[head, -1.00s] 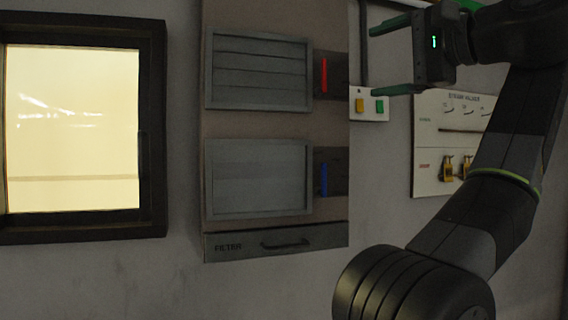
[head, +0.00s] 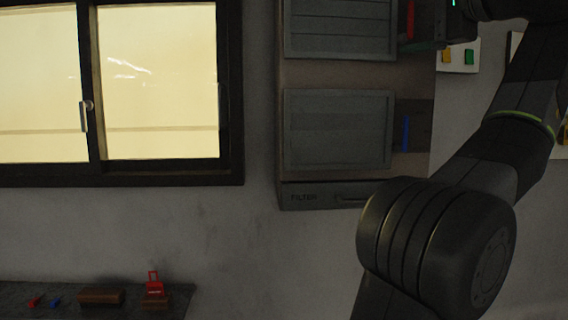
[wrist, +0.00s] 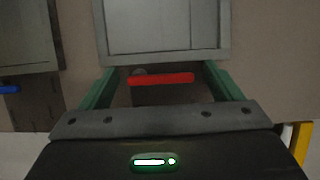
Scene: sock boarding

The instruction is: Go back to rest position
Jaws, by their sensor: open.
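My gripper (wrist: 160,76) is open, with its two green fingers apart in the wrist view. A red bar handle (wrist: 161,79) shows between the fingers, with no clear grip on it. I cannot tell how far beyond the fingertips it lies. In the head view my gripper (head: 428,42) is at the top right, partly cut off by the upper edge. It overlaps the area beside the red handle (head: 410,18) of the upper grey louvred panel (head: 340,28). My arm reaches up from the lower right.
A lower grey panel (head: 337,130) has a blue handle (head: 405,132). A FILTER drawer (head: 320,196) is below it. A lit window (head: 158,80) is at left. A dark shelf (head: 220,315) at lower left holds a red object (head: 154,287) and small blocks. Yellow and green buttons (head: 458,56) are at right.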

